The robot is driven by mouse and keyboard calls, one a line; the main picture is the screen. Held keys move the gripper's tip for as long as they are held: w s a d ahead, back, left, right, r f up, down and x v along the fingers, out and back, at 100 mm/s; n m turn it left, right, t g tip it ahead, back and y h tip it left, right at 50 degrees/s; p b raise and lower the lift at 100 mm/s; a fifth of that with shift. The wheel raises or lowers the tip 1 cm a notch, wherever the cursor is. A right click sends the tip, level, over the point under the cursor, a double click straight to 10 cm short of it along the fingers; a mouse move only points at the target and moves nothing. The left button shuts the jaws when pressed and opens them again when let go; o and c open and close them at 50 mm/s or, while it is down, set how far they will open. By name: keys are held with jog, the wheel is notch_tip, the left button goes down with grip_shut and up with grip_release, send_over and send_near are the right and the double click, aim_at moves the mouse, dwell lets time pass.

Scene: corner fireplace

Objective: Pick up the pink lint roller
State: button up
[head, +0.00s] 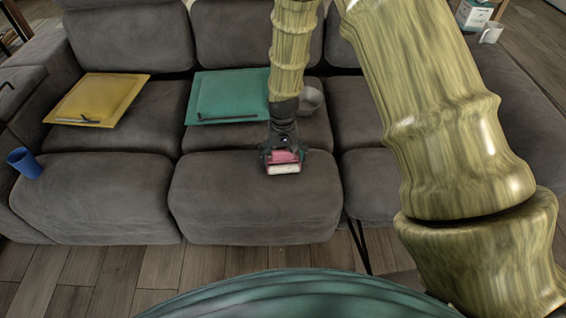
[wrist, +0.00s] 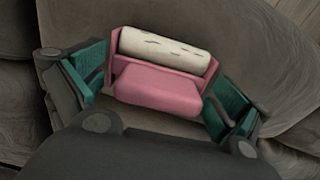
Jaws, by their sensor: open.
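The pink lint roller (head: 284,158) lies on the front middle seat cushion of the grey sofa, with its white roll toward the cushion's front edge. In the wrist view the pink lint roller (wrist: 160,88) sits between the two fingers, its white roll at the far side. My gripper (head: 284,156) is down over it; in the wrist view my gripper (wrist: 158,95) is open, with a teal-padded finger on each side. The left finger is very close to the roller's pink side; I cannot tell whether it touches.
A teal tray (head: 215,92) and a grey bowl (head: 311,97) are behind my gripper on the sofa (head: 95,200). A yellow tray (head: 110,92) lies at the left, and a blue cup (head: 25,162) stands at the left edge. The front cushions around the roller are clear.

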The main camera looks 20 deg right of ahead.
jog(key=shift+f, duration=0.45)
jog(key=shift+c, duration=0.4)
jog(key=shift+s+r, duration=0.1)
jog(key=shift+r, duration=0.05)
jog(key=c, duration=0.7)
jog(key=shift+o, duration=0.4)
jog(key=shift+s+f, duration=0.1)
jog(key=shift+f, duration=0.1)
